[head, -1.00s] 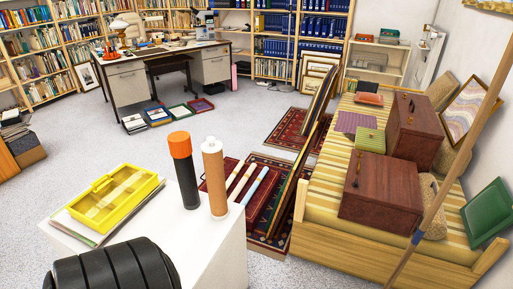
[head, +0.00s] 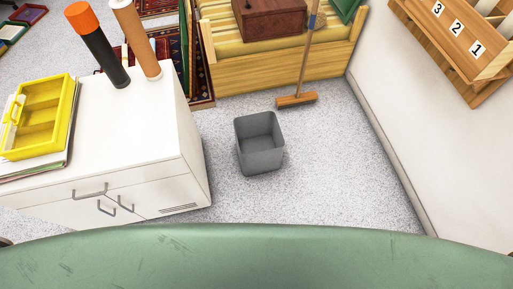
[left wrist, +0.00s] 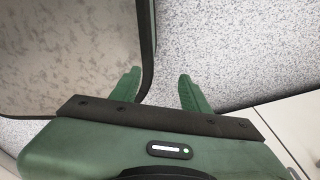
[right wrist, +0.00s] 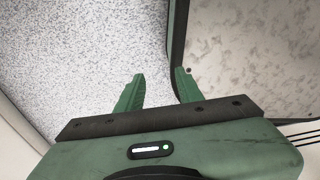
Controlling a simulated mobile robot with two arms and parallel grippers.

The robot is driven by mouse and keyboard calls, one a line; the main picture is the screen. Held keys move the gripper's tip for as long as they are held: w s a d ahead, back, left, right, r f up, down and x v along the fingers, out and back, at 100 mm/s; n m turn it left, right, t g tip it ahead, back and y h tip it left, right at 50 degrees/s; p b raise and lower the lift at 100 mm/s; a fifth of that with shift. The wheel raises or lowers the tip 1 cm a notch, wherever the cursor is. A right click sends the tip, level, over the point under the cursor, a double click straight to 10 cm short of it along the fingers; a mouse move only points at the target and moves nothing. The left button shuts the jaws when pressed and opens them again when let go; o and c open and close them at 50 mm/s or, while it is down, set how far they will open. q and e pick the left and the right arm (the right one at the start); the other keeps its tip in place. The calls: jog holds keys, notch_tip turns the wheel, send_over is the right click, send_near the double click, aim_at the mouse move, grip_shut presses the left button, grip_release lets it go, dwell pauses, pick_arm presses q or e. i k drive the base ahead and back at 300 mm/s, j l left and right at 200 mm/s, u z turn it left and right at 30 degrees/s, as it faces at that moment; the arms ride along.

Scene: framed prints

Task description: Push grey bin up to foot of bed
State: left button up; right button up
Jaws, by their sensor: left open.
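The grey bin (head: 262,161) stands upright and open-topped on the speckled floor in the head view. It is right of the white cabinet and apart from it. The bed (head: 285,66) is behind it, its wooden foot board facing me, with a floor gap between the two. My left gripper (left wrist: 158,80) is open and empty over floor in the left wrist view. My right gripper (right wrist: 159,76) is open in the right wrist view, with nothing between its fingers. Neither gripper shows in the head view, and the bin is in neither wrist view.
A broom (head: 297,99) stands with its head on the floor at the bed's foot, behind and right of the bin. The white cabinet (head: 150,170) bounds the left, with a yellow tray (head: 40,130) on top. A wall (head: 385,110) bounds the right. Floor right of the bin is clear.

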aim_at(261, 142)
jog(key=i+l+u, duration=0.1)
jog(key=l, duration=0.25)
jog(key=i+l+u, duration=0.15)
jog(key=l, duration=0.2)
jog(key=i+l+u, duration=0.1)
jog(key=l, duration=0.25)
jog(key=i+l+u, duration=0.1)
jog(key=l, duration=0.3)
jog(key=i+l+u, duration=0.1)
jog(key=l, duration=0.3)
jog(key=i, duration=0.1)
